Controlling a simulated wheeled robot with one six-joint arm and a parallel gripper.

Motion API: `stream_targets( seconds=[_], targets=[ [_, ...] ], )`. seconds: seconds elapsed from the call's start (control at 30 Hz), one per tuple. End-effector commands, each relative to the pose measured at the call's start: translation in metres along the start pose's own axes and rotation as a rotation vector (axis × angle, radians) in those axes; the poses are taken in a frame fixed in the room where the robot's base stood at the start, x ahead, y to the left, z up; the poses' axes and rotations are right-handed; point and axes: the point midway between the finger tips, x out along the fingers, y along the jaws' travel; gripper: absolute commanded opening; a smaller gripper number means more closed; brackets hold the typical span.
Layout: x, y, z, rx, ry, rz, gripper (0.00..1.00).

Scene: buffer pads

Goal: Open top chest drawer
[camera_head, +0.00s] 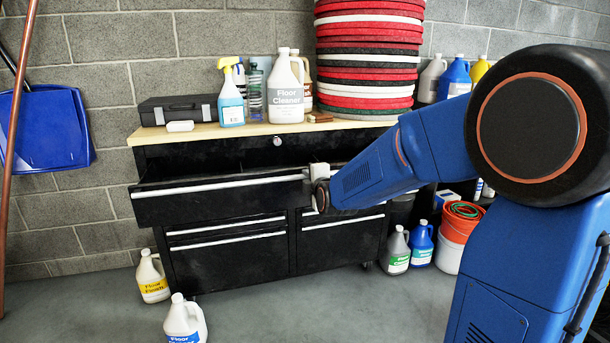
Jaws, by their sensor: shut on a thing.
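A black tool chest (230,258) with a pale wooden top (215,130) stands against the block wall. Its wide top drawer (215,204) is pulled partly out, and a dark gap shows above its front. A long silver handle (220,186) runs along the top of that drawer front. My gripper (309,178) is shut at the handle, near the middle of the chest. The arm hides the right part of the drawer, and the fingertips are small and partly hidden. The lower drawers (230,228) are shut.
Bottles, a black case (178,109) and a tall stack of red, white and black pads (368,60) stand on the top. Jugs (185,320) are on the floor at the front left. More jugs (397,250) and buckets (455,235) stand to the right.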

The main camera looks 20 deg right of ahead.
Motion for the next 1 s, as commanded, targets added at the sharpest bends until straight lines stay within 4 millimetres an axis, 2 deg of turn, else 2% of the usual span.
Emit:
stream_targets(
  seconds=[0.1,0.3,0.77,0.8,0.83,0.87,1.0],
  targets=[
    [-0.014,-0.004,0.0,0.0,0.001,-0.002,0.0],
    [-0.028,-0.007,0.0,0.001,0.0,-0.002,0.0],
    [-0.031,-0.007,0.0,0.0,0.0,-0.002,0.0],
    [-0.031,-0.007,0.0,0.0,0.0,-0.002,0.2],
    [-0.031,-0.007,0.0,0.0,0.0,-0.002,0.27],
    [-0.031,-0.007,0.0,0.0,0.0,-0.002,0.31],
    [-0.031,-0.007,0.0,0.0,0.0,-0.001,0.31]
  ],
)
